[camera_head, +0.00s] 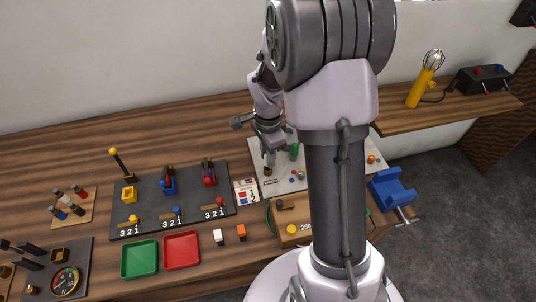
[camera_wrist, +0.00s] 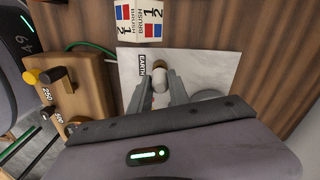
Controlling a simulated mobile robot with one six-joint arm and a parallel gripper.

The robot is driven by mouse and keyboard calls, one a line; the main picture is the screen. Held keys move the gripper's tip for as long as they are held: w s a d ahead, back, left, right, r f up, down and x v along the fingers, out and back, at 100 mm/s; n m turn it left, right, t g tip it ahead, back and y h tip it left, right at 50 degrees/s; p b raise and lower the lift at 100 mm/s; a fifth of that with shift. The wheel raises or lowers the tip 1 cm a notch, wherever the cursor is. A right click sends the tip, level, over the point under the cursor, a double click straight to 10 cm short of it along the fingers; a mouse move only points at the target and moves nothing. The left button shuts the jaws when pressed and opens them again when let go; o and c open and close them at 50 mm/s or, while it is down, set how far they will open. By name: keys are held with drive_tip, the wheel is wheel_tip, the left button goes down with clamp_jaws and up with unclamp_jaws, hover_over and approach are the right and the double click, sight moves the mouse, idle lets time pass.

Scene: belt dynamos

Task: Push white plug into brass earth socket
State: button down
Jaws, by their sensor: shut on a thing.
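In the wrist view my gripper (camera_wrist: 160,92) is shut on the white plug (camera_wrist: 160,82), a pale rounded piece between the two grey fingers. The brass earth socket (camera_wrist: 159,64) shows just beyond the plug's tip, beside a black EARTH label (camera_wrist: 149,59) on the light grey plate (camera_wrist: 205,62). The plug's tip overlaps the socket in the picture; whether they touch, I cannot tell. In the head view my gripper (camera_head: 270,152) is above the left part of the plate, close over the brass socket (camera_head: 267,170). The plug is too small to tell there.
A wooden box with knobs (camera_wrist: 75,85) stands left of the plate in the wrist view. A BRUSH card (camera_wrist: 138,18) lies beyond it. In the head view a green part (camera_head: 294,151) stands right of my gripper. Green (camera_head: 139,259) and red (camera_head: 181,251) trays lie at the front.

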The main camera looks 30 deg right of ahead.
drive_tip(key=shift+f+b, duration=1)
drive_tip(key=shift+f, duration=0.2)
drive_tip(key=c, duration=1.1)
unclamp_jaws()
drive_tip(key=shift+c, duration=0.2)
wheel_tip(320, 180, up, 17)
drive_tip(key=p, duration=0.5)
drive_tip(key=shift+r+p, duration=0.2)
drive_tip(key=shift+p, duration=0.15)
